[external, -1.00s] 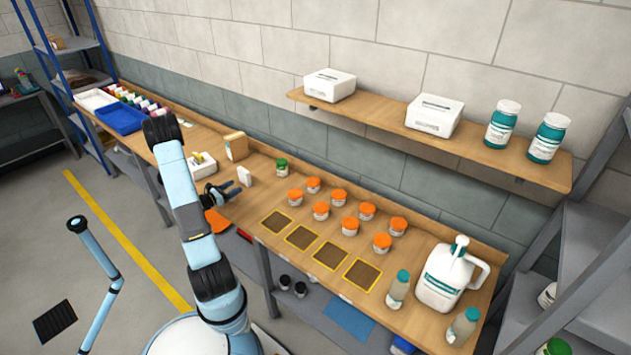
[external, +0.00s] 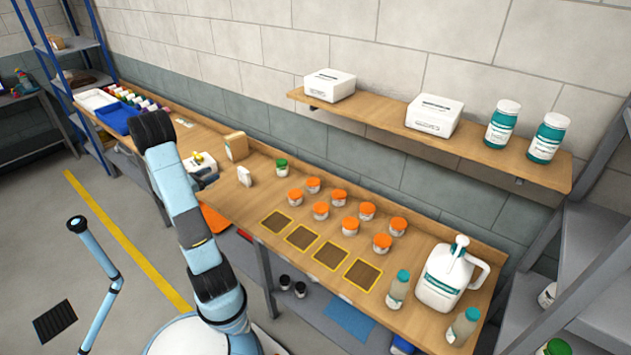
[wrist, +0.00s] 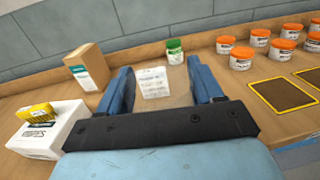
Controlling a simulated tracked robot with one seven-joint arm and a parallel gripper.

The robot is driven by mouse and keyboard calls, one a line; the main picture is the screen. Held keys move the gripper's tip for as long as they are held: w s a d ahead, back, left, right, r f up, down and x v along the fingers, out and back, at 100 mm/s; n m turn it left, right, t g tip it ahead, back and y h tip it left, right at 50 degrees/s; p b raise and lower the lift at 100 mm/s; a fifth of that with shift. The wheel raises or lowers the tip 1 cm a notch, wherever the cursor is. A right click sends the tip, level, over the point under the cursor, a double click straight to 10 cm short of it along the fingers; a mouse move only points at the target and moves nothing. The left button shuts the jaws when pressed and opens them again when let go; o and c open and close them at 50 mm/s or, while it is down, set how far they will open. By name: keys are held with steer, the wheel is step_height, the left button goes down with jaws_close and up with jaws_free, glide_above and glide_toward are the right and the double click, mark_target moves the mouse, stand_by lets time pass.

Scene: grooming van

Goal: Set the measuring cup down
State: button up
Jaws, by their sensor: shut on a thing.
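In the wrist view my gripper (wrist: 162,92) is shut, with a faint see-through thing (wrist: 180,94) between its blue fingers. This looks like the clear measuring cup, though its outline is hard to make out. A white labelled item (wrist: 153,82) shows through or just beyond it; it also stands on the wooden bench in the external view (external: 244,176). I cannot tell whether the cup touches the bench.
Several orange-lidded jars (wrist: 285,48) stand right, behind yellow-edged dark pads (wrist: 282,95). A green-lidded jar (wrist: 175,52) stands beyond my gripper. A brown box (wrist: 88,67) and a white box (wrist: 48,132) with a yellow item (wrist: 35,111) stand left. A blue tray (external: 119,118) lies farther left.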

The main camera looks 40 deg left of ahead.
steer(key=shift+s+a+r, duration=0.1)
steer(key=shift+s+a, duration=0.2)
steer(key=shift+s, duration=0.05)
steer(key=shift+w+a+f, duration=2.3)
steer(key=shift+w+f, duration=0.2)
steer(key=shift+w, duration=0.05)
steer(key=shift+w+a+f, duration=2.25)
steer(key=shift+w+f, duration=0.2)
steer(key=shift+w, duration=0.1)
steer(key=shift+f, duration=1.5)
steer(key=o, duration=1)
